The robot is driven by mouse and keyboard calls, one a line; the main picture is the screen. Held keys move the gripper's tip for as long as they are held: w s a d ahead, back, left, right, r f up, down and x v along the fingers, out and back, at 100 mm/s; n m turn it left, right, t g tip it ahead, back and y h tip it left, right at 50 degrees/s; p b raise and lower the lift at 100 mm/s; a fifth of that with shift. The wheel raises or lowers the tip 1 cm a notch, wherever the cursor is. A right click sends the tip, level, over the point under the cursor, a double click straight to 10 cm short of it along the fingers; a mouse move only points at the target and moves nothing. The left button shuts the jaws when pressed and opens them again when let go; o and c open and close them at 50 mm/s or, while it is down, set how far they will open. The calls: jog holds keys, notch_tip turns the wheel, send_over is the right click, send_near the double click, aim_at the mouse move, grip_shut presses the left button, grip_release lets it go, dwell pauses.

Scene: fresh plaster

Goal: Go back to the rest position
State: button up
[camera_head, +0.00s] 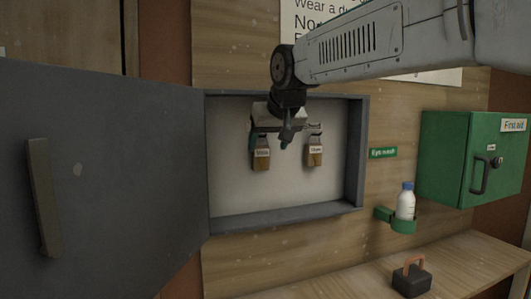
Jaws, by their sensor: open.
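My gripper (271,143) is open at the end of my grey arm, which reaches in from the upper right. It is in front of an open wall cabinet (213,150) with a dark grey frame and pale back. Two small tagged brown padlock-like items hang inside: the left one (261,163) is just below and behind the gripper, and the right one (315,157) is to its right. I cannot tell whether the gripper touches the left item.
The cabinet's dark door (110,160) stands open at the left. A green first aid box (455,155) is on the wall at the right. An eyewash bottle (406,204) sits in a green holder (402,227). A dark block with an orange handle (411,279) stands on the wooden bench (465,250).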

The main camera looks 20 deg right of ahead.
jog(key=s+d+f+g, duration=0.1)
jog(key=s+f+g, duration=0.1)
jog(key=s+f, duration=0.6)
jog(key=s+d+f+g, duration=0.1)
jog(key=s+f+g, duration=0.2)
jog(key=s+f, duration=0.5)
jog(key=s+d+f+g, duration=0.1)
jog(key=s+f, duration=0.7)
jog(key=s, duration=1)
jog(key=shift+g, duration=0.7)
jog(key=shift+f, duration=0.1)
